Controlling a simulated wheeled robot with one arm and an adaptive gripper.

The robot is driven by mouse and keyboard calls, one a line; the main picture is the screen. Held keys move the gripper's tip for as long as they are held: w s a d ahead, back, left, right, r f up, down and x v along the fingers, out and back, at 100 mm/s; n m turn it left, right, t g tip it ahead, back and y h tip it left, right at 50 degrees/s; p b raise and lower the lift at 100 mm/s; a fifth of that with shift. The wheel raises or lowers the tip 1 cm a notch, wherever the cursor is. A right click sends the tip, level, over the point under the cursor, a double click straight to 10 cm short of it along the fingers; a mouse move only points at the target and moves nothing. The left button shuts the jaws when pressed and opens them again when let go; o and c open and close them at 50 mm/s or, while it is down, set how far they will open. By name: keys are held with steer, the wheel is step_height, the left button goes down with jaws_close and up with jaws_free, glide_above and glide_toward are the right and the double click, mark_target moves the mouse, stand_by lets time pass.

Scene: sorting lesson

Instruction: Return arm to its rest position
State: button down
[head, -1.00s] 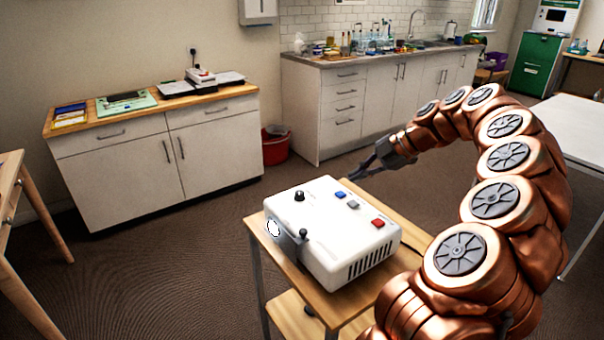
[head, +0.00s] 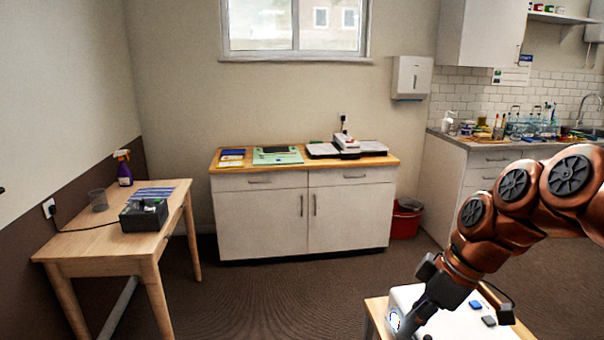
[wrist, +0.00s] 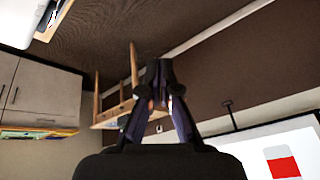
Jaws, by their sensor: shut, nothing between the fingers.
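My copper-coloured arm comes in from the right in the head view. My gripper (head: 424,313) points down and to the left, in front of the white control box (head: 460,322) at the bottom right. In the wrist view my gripper's fingertips (wrist: 161,72) meet, with nothing between them. I cannot tell whether the fingers touch the box. The arm's base is out of view.
The box stands on a small wooden stand (head: 376,318). A wooden table (head: 80,242) at the left holds a black device (head: 144,216), a cup and a spray bottle. A white cabinet (head: 262,222) stands at the back, with a red bin (head: 405,219) beside it. Open floor lies between.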

steer(key=s+f+m+g+h+p, duration=0.1)
steer(key=s+f+m+h+p, duration=0.1)
steer(key=s+m, duration=0.4)
steer(key=s+f+m+g+h+p, duration=0.1)
steer(key=s+m, duration=0.5)
steer(key=s, duration=0.8)
step_height(320, 180, down, 3)
steer(key=shift+s+r+g+h+p, duration=0.2)
steer(key=shift+s+g+h+p, duration=0.25)
steer(key=shift+h, duration=0.55)
steer(key=shift+a, duration=0.1)
